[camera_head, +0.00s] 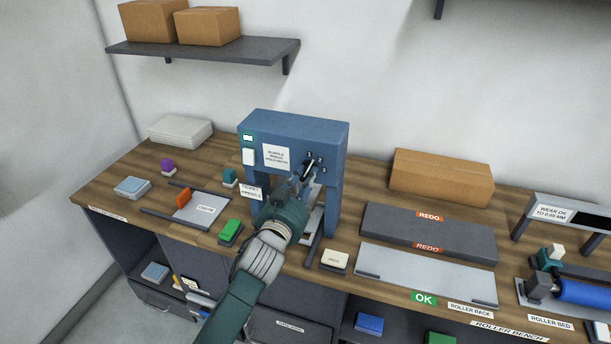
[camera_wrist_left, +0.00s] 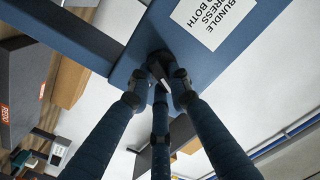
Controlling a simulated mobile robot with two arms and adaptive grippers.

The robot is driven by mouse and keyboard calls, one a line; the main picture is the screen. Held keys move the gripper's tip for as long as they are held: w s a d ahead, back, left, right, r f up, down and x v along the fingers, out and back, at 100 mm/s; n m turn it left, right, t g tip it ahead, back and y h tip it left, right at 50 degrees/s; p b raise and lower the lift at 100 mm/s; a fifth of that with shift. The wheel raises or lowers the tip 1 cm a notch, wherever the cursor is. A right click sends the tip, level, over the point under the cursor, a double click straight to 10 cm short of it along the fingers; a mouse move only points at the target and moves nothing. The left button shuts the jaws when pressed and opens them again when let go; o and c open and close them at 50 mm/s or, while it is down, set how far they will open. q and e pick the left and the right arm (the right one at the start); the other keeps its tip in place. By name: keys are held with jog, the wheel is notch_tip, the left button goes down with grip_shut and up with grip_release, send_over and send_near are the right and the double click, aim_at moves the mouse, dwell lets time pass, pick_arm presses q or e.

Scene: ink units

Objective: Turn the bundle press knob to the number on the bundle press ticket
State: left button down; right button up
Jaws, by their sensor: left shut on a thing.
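The blue bundle press (camera_head: 322,138) stands at the back of the bench with a white label on its front. My left gripper (camera_head: 304,182) is shut on the knob. In the left wrist view the fingers (camera_wrist_left: 160,78) close around the dark knob (camera_wrist_left: 159,62) below the press's label. The press ticket (camera_head: 251,193) is a small white card left of my gripper; its number is too small to read surely. My right gripper is out of view.
A green block (camera_head: 230,230) and a grey tray (camera_head: 201,208) with an orange piece lie left of my arm. A cream block (camera_head: 334,260) lies right of it. A cardboard box (camera_head: 441,177) and dark REDO rack (camera_head: 428,234) stand further right. A shelf (camera_head: 205,52) hangs above.

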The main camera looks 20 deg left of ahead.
pick_arm(q)
jog(key=shift+f+m, duration=0.1)
jog(key=shift+m, duration=1.8)
jog(key=c, duration=1.6)
grip_release()
jog(key=shift+s, duration=0.1)
jog(key=s, duration=1.1)
jog(key=shift+s+a, duration=0.15)
jog(key=shift+s, duration=0.25)
